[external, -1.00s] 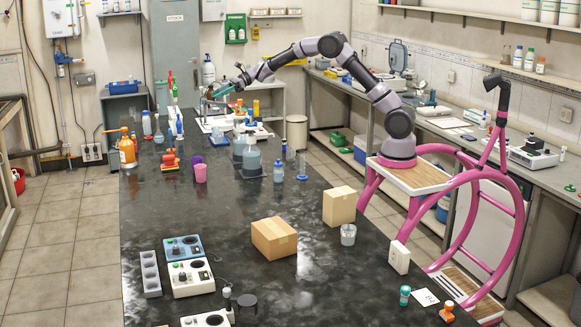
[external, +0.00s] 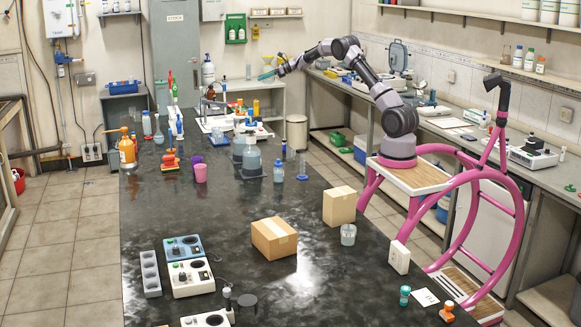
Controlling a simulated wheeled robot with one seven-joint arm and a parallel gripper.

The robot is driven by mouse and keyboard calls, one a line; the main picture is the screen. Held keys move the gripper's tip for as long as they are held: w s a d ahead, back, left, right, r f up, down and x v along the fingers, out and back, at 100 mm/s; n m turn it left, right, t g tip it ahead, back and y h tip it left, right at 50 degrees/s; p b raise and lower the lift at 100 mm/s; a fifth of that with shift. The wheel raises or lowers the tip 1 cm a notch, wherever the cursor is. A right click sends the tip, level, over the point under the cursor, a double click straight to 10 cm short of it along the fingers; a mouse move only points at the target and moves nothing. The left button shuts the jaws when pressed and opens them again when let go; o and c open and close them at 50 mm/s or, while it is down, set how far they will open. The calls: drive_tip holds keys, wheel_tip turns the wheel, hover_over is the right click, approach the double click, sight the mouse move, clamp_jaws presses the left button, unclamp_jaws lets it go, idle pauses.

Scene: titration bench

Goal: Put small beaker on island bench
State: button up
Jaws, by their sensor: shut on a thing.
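My gripper (external: 270,74) is small and far off in the external view, at the end of my outstretched arm. It is in the air near the back shelf unit, beyond the right edge of the island bench. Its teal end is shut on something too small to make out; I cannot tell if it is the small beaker. The island bench (external: 225,236) is the long table with the dark, glossy top. A clear glass beaker (external: 348,235) stands upright on its right edge, next to a cardboard box; I cannot tell whether it is the small beaker.
Two cardboard boxes (external: 274,238) (external: 340,206) stand on the island bench. Bottles and flasks (external: 252,158) crowd its middle and far end. Hotplates (external: 190,276) are at the near left. A side counter (external: 460,128) runs along the right wall.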

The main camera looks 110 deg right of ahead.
drive_tip(key=shift+s+d+h, duration=0.15)
drive_tip(key=shift+s+d, duration=0.15)
drive_tip(key=shift+s, duration=0.2)
drive_tip(key=shift+s+d+h, duration=0.15)
drive_tip(key=shift+s+d, duration=0.1)
drive_tip(key=shift+s, duration=0.2)
drive_tip(key=shift+f, duration=0.8)
wheel_tip(320, 180, down, 34)
drive_tip(key=shift+f, duration=0.25)
drive_tip(key=shift+f, duration=0.15)
drive_tip(key=o, duration=1.3)
drive_tip(key=shift+o, duration=0.3)
